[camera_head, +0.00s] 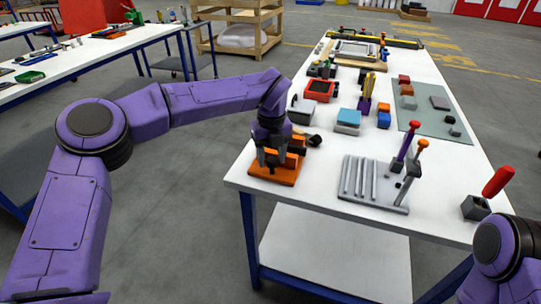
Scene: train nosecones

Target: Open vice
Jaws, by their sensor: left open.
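An orange vice (287,173) with dark parts sits on the white workbench (328,226) near its front left corner. My left arm comes in from the left, and my left gripper (270,160) points down over the vice, with its fingers around or just in front of the vice's upper part. The fingers are apart; whether they touch the vice is hard to tell. The gripper hides part of the vice. Of my right arm only a purple link shows at the lower right edge; its gripper is out of view.
A grey grooved block (362,180) with orange-topped tools stands right of the vice. A red-handled tool (497,182) in a dark holder is at the right edge. A blue box (348,118), a red tray (319,90) and a grey-green mat (428,125) lie farther back. Bare tabletop lies along the front.

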